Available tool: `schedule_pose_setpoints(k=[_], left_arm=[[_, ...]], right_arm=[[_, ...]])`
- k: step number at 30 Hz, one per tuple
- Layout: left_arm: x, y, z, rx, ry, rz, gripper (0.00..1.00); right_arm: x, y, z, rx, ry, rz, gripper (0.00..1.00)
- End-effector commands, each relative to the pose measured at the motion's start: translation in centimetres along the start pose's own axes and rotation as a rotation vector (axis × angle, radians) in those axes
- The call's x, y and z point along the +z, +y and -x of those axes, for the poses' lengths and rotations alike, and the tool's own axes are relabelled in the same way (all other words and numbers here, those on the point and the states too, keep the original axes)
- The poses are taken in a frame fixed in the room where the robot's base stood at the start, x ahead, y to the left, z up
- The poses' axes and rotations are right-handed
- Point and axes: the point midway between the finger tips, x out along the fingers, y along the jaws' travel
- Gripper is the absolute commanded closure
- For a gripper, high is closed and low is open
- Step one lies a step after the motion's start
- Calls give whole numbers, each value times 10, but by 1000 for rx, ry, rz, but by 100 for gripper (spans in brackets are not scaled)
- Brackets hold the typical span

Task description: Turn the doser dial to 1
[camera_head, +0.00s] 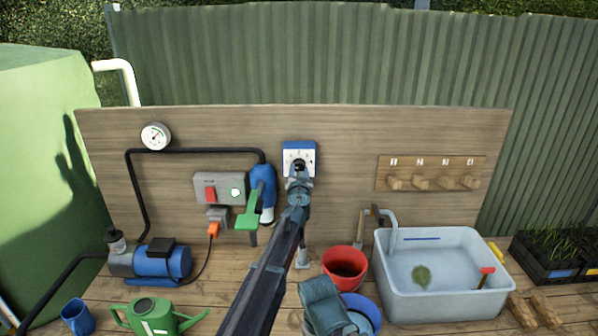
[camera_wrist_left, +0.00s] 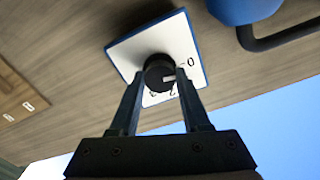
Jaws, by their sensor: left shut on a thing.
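The doser is a white square plate with a blue edge (camera_head: 306,146) on the wooden board, with a round black dial (camera_head: 299,164) in its middle. It also shows in the left wrist view as a white plate (camera_wrist_left: 185,35) with the black dial (camera_wrist_left: 157,68). A 0 and a 2 can be made out beside the dial; other marks are partly hidden by the fingers. A small pale mark shows on the dial, but the number it points to is unclear. My left gripper (camera_wrist_left: 160,82) has its fingers on either side of the dial, shut on it.
Left of the doser are a switch box (camera_head: 220,188), a blue device with a green lever (camera_head: 262,190), and a black pipe. A hook rack (camera_head: 430,173) hangs at right. Below stand a red bucket (camera_head: 345,262) and a grey sink (camera_head: 440,300).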

Motion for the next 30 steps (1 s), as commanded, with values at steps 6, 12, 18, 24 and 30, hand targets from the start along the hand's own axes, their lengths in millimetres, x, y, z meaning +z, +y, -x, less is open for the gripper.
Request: schedule_pose_setpoints(k=[6,12,18,24,30], left_arm=[[0,0,0,0,0,-22,100],[0,0,0,0,0,-119,100],[0,0,0,0,0,-277,100],[0,0,0,0,0,-434,100],[0,0,0,0,0,-562,100]], right_arm=[[0,0,0,0,0,0,50],[0,0,0,0,0,0,50],[0,0,0,0,0,0,50],[0,0,0,0,0,0,50],[0,0,0,0,0,0,50]])
